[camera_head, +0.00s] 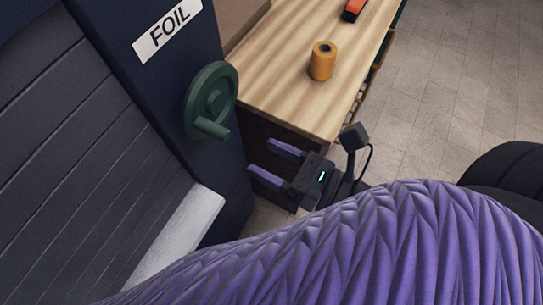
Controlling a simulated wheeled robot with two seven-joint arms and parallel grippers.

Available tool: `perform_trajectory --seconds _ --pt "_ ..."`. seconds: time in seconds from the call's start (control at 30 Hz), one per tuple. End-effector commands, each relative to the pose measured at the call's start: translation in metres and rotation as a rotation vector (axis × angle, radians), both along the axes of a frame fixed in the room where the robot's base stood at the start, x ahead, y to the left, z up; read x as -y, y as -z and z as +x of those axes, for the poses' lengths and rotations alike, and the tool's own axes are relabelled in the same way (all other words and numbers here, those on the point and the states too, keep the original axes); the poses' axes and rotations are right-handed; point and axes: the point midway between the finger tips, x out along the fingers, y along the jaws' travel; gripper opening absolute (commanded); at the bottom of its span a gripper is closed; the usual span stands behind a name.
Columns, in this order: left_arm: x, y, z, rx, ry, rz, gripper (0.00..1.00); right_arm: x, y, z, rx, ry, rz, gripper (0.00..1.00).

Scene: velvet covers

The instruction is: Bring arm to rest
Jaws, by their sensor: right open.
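My right gripper (266,163) shows in the middle of the head view. Its two purple fingers point left and stand apart, with nothing between them. It is just below and to the right of a dark green handwheel (209,99) with a knob, and appears apart from it. The handwheel is on the dark blue side of a machine (120,75) that bears a white FOIL label (167,30). My purple-covered right arm fills the bottom of the view. My left gripper is not in view.
A wooden bench (300,92) stands behind the gripper, with an orange-yellow spool (322,61) and a red-orange object (352,10) on top. Grey slats (75,140) and a pale roll or edge (182,235) lie at left.

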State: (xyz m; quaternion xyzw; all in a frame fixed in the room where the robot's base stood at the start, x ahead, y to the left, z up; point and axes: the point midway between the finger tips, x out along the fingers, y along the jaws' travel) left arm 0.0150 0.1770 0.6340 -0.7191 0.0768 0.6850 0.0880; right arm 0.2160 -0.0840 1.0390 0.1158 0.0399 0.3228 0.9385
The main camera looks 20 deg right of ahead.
Motion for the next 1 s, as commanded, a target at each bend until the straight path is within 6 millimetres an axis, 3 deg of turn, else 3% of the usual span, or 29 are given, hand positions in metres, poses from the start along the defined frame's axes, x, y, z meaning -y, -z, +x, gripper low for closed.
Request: perform_trajectory --seconds 0.27,0.37,0.47,0.57,0.6,0.67,0.73,0.8,0.93,0.97,1.0 --pt "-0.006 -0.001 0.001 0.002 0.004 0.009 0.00 0.000 0.000 0.000 -0.001 0.000 0.001 0.66" --pt "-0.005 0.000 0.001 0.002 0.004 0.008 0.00 0.006 0.018 0.005 -0.086 0.039 0.061 0.66" --pt "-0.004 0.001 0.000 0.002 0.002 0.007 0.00 0.030 0.085 0.017 -0.397 0.206 0.307 0.66" --pt "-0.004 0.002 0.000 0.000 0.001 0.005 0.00 0.063 0.185 0.010 -0.811 0.518 0.701 0.66" --pt "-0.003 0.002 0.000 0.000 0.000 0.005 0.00 0.075 0.225 -0.001 -0.961 0.670 0.870 0.66" --pt "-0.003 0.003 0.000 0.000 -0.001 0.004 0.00 0.088 0.282 -0.027 -1.153 0.927 1.124 0.66" --pt "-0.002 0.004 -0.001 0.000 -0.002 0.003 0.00 0.097 0.336 -0.068 -1.306 1.257 1.402 0.66" --pt "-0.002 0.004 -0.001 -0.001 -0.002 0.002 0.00 0.100 0.374 -0.112 -1.368 1.589 1.637 0.66" --pt "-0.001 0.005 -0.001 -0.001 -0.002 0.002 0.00 0.097 0.404 -0.177 -1.306 2.067 1.906 0.66" --pt "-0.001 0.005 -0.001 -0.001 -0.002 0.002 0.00 0.096 0.407 -0.186 1.271 -2.117 -1.920 0.66" --pt "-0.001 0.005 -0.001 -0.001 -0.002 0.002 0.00 0.096 0.409 -0.194 1.205 -2.110 -1.888 0.66"
